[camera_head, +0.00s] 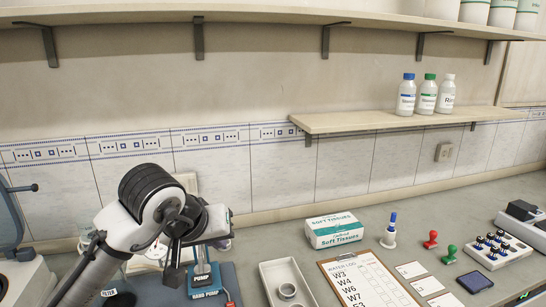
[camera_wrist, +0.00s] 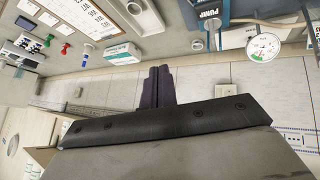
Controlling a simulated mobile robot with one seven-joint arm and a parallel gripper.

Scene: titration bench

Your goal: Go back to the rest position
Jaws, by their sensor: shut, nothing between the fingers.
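My gripper (camera_wrist: 159,70) shows in the wrist view as two dark fingers pressed together, with nothing between them. In the head view my arm rises from the lower left, and my gripper (camera_head: 173,272) hangs at its end, left of the blue hand pump (camera_head: 205,280). The pump also shows in the wrist view (camera_wrist: 211,22), at the top, apart from the fingers. I cannot tell the exact gap between gripper and pump in the head view.
A tissue box (camera_head: 334,230), a white tray (camera_head: 264,276) with a ring-shaped item, and a clipboard (camera_head: 365,282) lie on the bench right of my arm. A pressure gauge (camera_wrist: 263,47) is near the pump. A low shelf (camera_head: 380,121) holds three bottles.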

